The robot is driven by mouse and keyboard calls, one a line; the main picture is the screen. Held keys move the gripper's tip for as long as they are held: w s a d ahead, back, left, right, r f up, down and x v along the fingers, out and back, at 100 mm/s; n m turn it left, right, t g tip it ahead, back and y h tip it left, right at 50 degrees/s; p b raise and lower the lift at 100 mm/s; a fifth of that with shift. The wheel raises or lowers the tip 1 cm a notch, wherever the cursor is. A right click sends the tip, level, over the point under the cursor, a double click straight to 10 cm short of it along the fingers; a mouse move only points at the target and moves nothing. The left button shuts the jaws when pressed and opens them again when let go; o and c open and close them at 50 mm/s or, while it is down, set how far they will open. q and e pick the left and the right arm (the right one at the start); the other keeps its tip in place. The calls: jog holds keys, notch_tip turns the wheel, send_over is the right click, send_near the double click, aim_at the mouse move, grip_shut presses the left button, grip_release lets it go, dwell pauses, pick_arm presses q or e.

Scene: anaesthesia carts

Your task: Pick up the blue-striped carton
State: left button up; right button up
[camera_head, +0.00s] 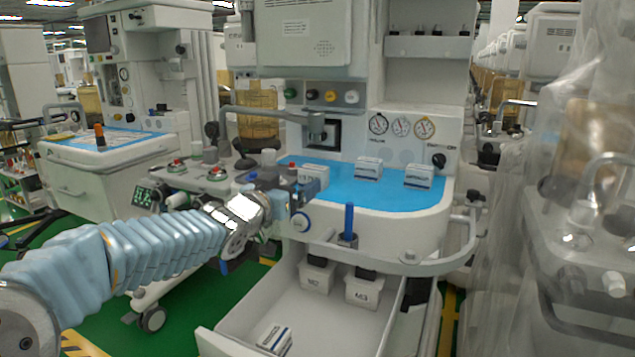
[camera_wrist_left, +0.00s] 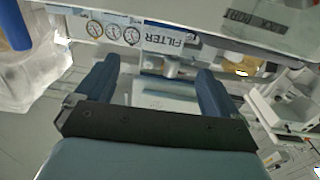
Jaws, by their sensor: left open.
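White cartons with dark lettering stand on the blue worktop mat (camera_head: 340,190) of the middle cart: a left carton (camera_head: 314,172), a middle carton (camera_head: 368,167) and a right carton (camera_head: 418,175). Another white carton with a blue stripe (camera_head: 275,339) lies in the open drawer. My left gripper (camera_head: 297,192) is open at the left edge of the worktop, in front of the left carton and partly hiding it. In the left wrist view its fingers (camera_wrist_left: 160,90) are apart, with a FILTER label (camera_wrist_left: 163,39) beyond them. I cannot tell which carton bears that label. My right gripper is not in view.
The open drawer (camera_head: 330,318) below the worktop holds white bins (camera_head: 363,290). A blue upright post (camera_head: 349,220) stands at the worktop's front edge. A grey rail (camera_head: 440,262) curves around the front. A plastic-covered cart (camera_head: 590,230) stands at right.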

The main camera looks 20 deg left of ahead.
aim_at(309, 173)
pick_arm(q)
jog(key=w, duration=0.1)
jog(key=w+b, duration=0.1)
jog(key=shift+w+d+f, duration=0.25)
jog(key=shift+w+f, duration=0.1)
jog(key=shift+w, duration=0.05)
jog(key=shift+w+r, duration=0.45)
jog(key=shift+w, duration=0.05)
jog(key=shift+w+d+f+p, duration=0.15)
jog(key=shift+w+p, duration=0.25)
jog(key=shift+w, duration=0.65)
jog(key=w+p, duration=0.2)
jog(key=w, duration=0.1)
jog(key=shift+w+d+p, duration=0.15)
jog(key=shift+w+p, duration=0.25)
jog(key=shift+w, duration=0.45)
jog(key=c, duration=1.1)
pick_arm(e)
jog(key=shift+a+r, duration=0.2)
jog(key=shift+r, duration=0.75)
pick_arm(q)
jog(key=shift+o, duration=0.2)
